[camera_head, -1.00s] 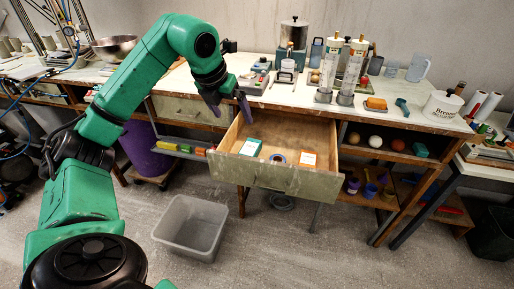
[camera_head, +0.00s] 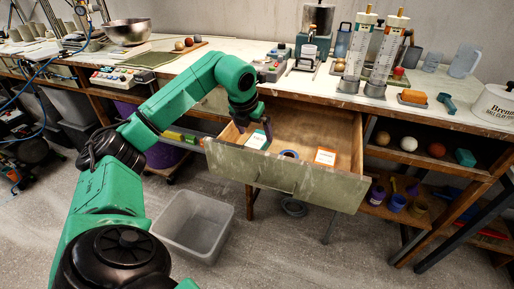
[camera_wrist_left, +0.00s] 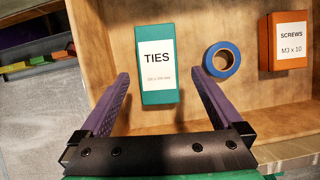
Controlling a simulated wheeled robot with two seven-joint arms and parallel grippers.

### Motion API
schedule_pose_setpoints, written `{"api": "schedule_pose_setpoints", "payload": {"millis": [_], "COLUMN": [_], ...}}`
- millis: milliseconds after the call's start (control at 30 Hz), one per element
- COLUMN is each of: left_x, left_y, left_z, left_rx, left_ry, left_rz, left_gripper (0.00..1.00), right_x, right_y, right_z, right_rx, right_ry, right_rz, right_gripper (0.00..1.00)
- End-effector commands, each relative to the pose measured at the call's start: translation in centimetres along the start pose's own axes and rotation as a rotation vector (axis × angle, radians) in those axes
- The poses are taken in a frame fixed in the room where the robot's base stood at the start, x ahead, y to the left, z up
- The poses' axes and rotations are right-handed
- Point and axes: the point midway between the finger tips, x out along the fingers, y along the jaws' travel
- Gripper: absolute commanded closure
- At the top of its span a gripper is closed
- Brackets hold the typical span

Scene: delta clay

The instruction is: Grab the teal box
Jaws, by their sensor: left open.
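A teal box (camera_head: 257,139) with a white label lies in the open drawer. In the left wrist view the teal box (camera_wrist_left: 157,87) shows the word TIES on its label. My left gripper (camera_head: 254,128) is open above the drawer, over the teal box. In the left wrist view the purple fingers of the left gripper (camera_wrist_left: 160,76) stand either side of the box's lower part in the picture, with gaps on both sides. I cannot tell how far above it they are. My right gripper is not in view.
The open drawer (camera_head: 280,175) also holds a blue tape roll (camera_wrist_left: 222,60) and an orange screws box (camera_wrist_left: 284,42), both right of the teal box. A grey bin (camera_head: 193,226) stands on the floor.

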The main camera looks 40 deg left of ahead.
Motion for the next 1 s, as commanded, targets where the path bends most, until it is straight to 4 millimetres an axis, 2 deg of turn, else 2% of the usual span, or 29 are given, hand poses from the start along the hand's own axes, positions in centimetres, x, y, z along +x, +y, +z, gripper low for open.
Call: {"api": "schedule_pose_setpoints", "payload": {"millis": [100,200,433,467,600,667,700,1000], "left_x": [2.5,4.1,4.6,4.6,4.5,4.5,4.5,4.0], "left_y": [0.4,0.3,0.4,0.4,0.4,0.4,0.4,0.3], "left_z": [-0.2,-0.1,-0.1,-0.1,-0.1,-0.1,-0.1,0.2], "left_rx": [-0.001,-0.001,0.000,0.000,0.000,0.000,0.000,0.000], "left_ry": [0.005,0.003,0.000,0.000,0.000,0.000,-0.001,-0.002], "left_rz": [0.002,-0.001,0.001,0.001,0.001,0.001,0.000,0.000], "left_gripper": [0.00,0.00,0.00,0.04,0.57,0.80,0.89,0.89], "right_x": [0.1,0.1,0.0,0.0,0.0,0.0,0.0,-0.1], "right_y": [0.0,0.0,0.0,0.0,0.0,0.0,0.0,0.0], "right_z": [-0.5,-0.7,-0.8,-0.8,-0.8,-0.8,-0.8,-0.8], "right_rx": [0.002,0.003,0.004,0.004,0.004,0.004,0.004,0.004], "right_ry": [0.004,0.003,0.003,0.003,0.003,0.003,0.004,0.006], "right_rz": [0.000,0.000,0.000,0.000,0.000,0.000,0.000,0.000], "right_gripper": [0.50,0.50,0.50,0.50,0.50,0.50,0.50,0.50]}}
